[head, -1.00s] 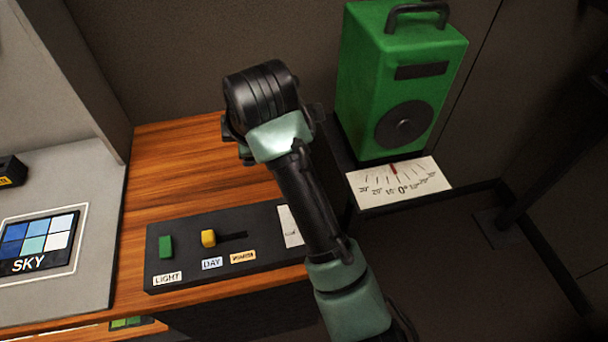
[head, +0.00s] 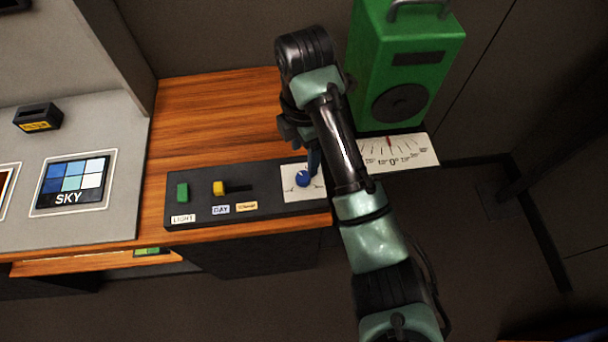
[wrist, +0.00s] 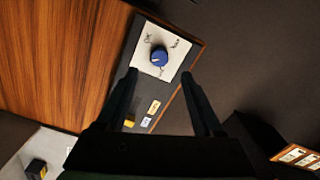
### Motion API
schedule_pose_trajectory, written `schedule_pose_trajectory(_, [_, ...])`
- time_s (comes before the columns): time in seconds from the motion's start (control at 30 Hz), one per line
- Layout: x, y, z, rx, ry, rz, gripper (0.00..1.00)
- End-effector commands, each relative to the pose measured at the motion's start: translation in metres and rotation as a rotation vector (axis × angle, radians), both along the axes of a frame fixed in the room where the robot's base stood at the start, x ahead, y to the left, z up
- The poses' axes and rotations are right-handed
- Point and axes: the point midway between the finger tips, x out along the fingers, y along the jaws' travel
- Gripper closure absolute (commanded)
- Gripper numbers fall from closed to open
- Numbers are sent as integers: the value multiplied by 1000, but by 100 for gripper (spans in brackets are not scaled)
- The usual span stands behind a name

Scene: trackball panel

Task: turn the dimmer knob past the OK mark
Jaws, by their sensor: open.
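The dimmer knob (head: 304,179) is a round blue knob on a white plate (head: 290,192) at the right end of the dark control panel (head: 268,207). In the wrist view the knob (wrist: 159,57) shows whole, with a small pale mark on its face and handwritten marks around it; one looks like OK, but they are too small to read surely. My gripper (wrist: 160,75) is open, its two fingertips on either side of and just short of the knob in that view. I cannot tell whether they touch it. In the head view my arm hides part of the plate.
The same panel holds a green switch (head: 182,192) and a yellow slider (head: 219,188) left of the knob. A green speaker box (head: 405,60) and a white dial card (head: 410,155) stand to the right. The wooden desktop (head: 220,115) behind the panel is clear.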

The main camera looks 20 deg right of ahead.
Motion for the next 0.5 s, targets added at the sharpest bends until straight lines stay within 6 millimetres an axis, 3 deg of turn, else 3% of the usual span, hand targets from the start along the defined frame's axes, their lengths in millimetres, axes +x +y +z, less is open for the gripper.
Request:
schedule_pose_trajectory(0.03, [0,1,-17,2,0,0,31])
schedule_pose_trajectory(0.3, [0,1,-59,1,1,1,31])
schedule_pose_trajectory(0.5, [0,0,-76,-1,0,-1,31])
